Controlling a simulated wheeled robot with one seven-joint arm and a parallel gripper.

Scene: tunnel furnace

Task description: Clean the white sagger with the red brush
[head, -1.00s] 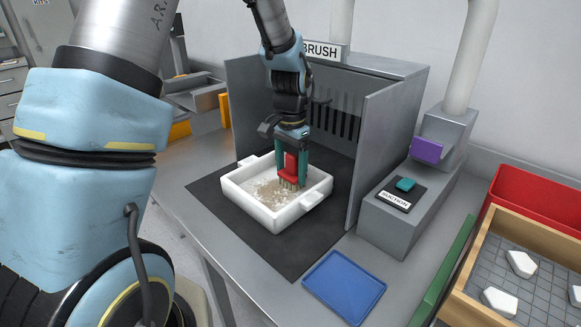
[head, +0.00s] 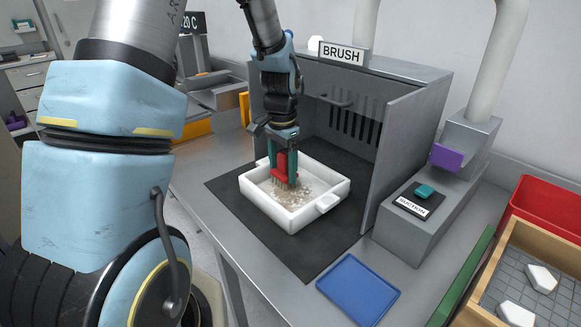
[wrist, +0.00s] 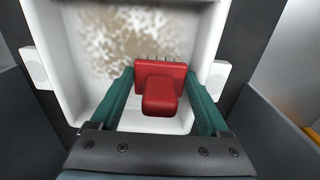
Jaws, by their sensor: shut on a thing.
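The white sagger (head: 290,221) is a square open tray with side lugs. It stands upright on the black mat under the BRUSH booth. Brown and whitish residue covers part of its floor. My gripper (head: 284,172) is shut on the red brush (head: 280,158), one teal finger on each side. The brush is inside the sagger, toward its left part, bristles down at the floor; exact contact is hard to tell. In the wrist view the red brush (wrist: 160,90) sits between the fingers, and the residue in the sagger (wrist: 213,30) lies beyond it.
The booth's right wall (head: 408,135) stands close to the sagger. A grey SUCTION unit (head: 410,232) with a teal button is right of it. A blue tray (head: 358,290) lies in front. A wooden crate (head: 540,240) with white pieces and a red bin (head: 550,208) are at right.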

